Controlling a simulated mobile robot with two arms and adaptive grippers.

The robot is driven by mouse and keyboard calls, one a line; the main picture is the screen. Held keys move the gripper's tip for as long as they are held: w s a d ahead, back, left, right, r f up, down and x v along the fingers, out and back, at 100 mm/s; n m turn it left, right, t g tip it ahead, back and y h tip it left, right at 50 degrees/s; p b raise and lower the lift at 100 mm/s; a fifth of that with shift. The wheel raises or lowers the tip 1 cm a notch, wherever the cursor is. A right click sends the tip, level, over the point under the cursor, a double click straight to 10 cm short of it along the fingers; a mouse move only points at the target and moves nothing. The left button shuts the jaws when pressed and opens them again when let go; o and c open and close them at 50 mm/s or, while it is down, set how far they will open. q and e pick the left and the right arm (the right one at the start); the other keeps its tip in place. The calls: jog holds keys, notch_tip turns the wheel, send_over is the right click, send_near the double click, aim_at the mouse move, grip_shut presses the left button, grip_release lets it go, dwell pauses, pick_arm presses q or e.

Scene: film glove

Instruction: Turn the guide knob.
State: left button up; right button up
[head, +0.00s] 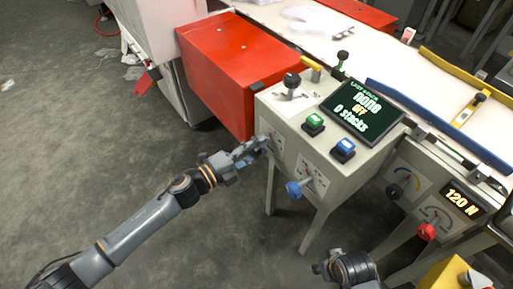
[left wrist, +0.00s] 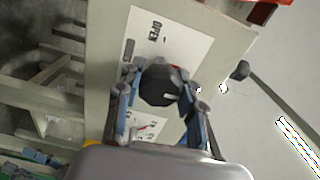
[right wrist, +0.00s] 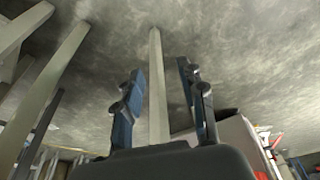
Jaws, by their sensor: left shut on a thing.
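A dark faceted knob (left wrist: 161,84) sits on a white label plate (left wrist: 150,40) on the console's front face. The lettering is too small and turned to read surely, so I cannot confirm it is the guide knob. My left gripper (head: 258,146) reaches the left part of that front face and hides the knob in the head view. In the left wrist view my left gripper (left wrist: 160,95) has a finger on each side of the knob and is shut on it. My right gripper (right wrist: 160,90) is open and empty, with floor and a pale leg beyond it. In the head view it is at the bottom (head: 325,268).
A blue knob (head: 294,188) sticks out right of my left gripper. The console top has a display (head: 362,110), a green button (head: 313,123) and a blue button (head: 343,149). A red box (head: 235,65) stands behind. Right are a black knob (head: 394,191) and red knob (head: 427,231).

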pick_arm(q)
jog(key=shift+f+m, duration=0.15)
jog(key=shift+m, duration=0.35)
jog(key=shift+m+b, duration=0.5)
jog(key=shift+m, duration=1.4)
pick_arm(e)
jog(key=shift+w+v, duration=0.2)
jog(key=shift+v, duration=0.85)
jog(key=shift+w+v, duration=0.2)
jog(key=shift+v, duration=0.85)
jog(key=shift+d+r, duration=0.1)
pick_arm(q)
jog(key=o, duration=1.2)
jog(key=v, duration=1.2)
